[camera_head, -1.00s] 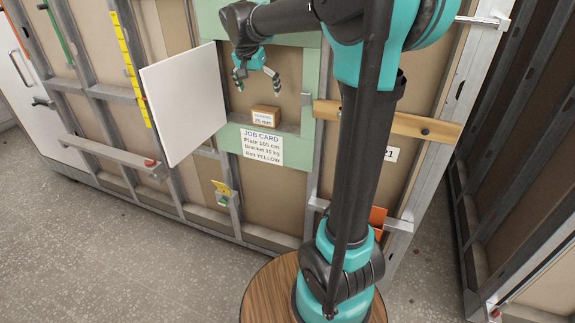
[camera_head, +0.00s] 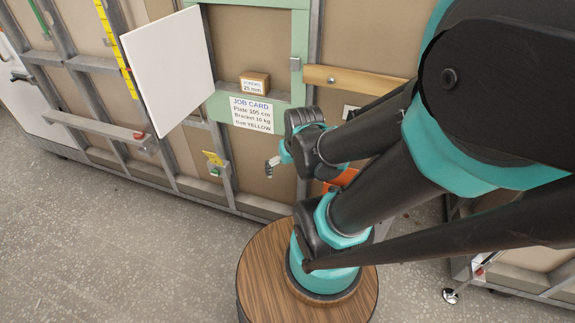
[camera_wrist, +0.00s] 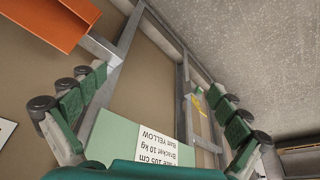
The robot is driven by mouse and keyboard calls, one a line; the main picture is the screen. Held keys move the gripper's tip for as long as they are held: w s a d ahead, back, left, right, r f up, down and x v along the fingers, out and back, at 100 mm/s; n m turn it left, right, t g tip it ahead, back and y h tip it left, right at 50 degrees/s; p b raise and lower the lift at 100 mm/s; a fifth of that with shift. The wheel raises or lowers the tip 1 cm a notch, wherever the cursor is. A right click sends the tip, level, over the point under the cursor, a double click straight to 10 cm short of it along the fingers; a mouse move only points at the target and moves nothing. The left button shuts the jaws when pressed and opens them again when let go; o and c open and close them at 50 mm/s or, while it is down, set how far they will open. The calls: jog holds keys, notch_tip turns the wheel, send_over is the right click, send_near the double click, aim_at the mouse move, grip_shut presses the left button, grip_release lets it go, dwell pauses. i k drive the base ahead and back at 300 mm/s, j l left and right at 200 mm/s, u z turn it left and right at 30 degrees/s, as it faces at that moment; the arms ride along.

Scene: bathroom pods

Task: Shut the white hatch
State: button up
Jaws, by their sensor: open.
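The white hatch (camera_head: 172,68) is a flat square panel at the upper left of the head view. It stands open, swung out at an angle from the green-framed opening on its right. My gripper (camera_head: 273,163) is low and to the right of the hatch, below the job card and apart from both. Part of it is hidden behind my own arm in the head view. In the wrist view my gripper (camera_wrist: 158,82) shows two spread fingers with nothing between them. The hatch does not show in the wrist view.
A small labelled box (camera_head: 255,83) sits on the opening's ledge, above the job card (camera_head: 251,114). A yellow bracket (camera_head: 213,158) is on the wall frame. An orange bin (camera_wrist: 52,20) is close to my gripper. A wooden rail (camera_head: 358,81) runs to the right. The floor (camera_head: 130,235) at left is clear.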

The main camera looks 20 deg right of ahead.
aim_at(168, 56)
jog(key=u, duration=0.85)
jog(key=i+j+u, duration=0.25)
jog(key=i+u, duration=0.2)
jog(key=i+j+u, duration=0.1)
jog(key=i+u, duration=0.35)
jog(key=i, duration=1.85)
jog(key=i+z, duration=0.25)
jog(key=z, duration=0.15)
jog(key=i+j+z, duration=0.1)
jog(key=i+z, duration=0.25)
jog(key=i+j+z, duration=0.15)
jog(key=z, duration=3.55)
